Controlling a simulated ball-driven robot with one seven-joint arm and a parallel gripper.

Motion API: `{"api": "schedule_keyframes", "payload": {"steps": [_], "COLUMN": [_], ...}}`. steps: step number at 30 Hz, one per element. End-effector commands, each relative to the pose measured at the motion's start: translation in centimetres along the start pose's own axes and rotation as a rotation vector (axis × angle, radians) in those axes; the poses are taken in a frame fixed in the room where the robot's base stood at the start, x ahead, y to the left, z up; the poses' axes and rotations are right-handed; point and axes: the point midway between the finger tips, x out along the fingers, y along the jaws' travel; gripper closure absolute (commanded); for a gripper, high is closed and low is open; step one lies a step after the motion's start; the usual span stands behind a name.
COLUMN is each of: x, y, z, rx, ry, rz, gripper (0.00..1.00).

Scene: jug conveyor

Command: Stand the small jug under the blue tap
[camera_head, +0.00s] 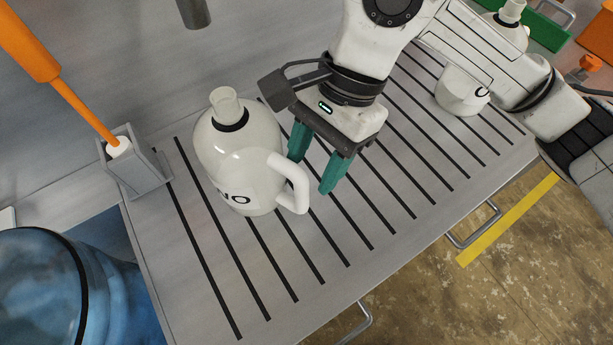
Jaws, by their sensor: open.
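A white jug (240,160) with a pale neck, a black collar and dark lettering stands upright on the slatted grey table (312,292). Its handle (293,183) points right. A second white jug (459,92) stands at the back right, partly hidden behind my arm. I cannot tell for certain which jug is the small one. My gripper (310,174) is open and empty, its green fingers pointing down close to the near jug's handle. I cannot tell whether they touch it. A grey spout (194,12) hangs at the top edge. No blue tap shows.
A grey holder (138,170) with an orange rod (85,112) stands left of the near jug. A blue barrel (60,295) is at the lower left. A green box (541,30) lies at the far right. Slats in front of the near jug are clear.

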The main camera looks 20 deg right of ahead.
Motion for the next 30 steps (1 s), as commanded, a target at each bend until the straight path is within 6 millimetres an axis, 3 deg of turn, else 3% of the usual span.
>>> {"api": "schedule_keyframes", "payload": {"steps": [6, 12, 30], "x": [-4.3, -6.7, -7.3], "y": [-0.1, 0.0, 0.0], "z": [-0.1, -0.1, 0.0], "rx": [0.000, 0.000, 0.000], "ry": [0.004, 0.001, -0.001], "rz": [-0.002, 0.000, 0.000], "gripper": [0.48, 0.48, 0.48]}}
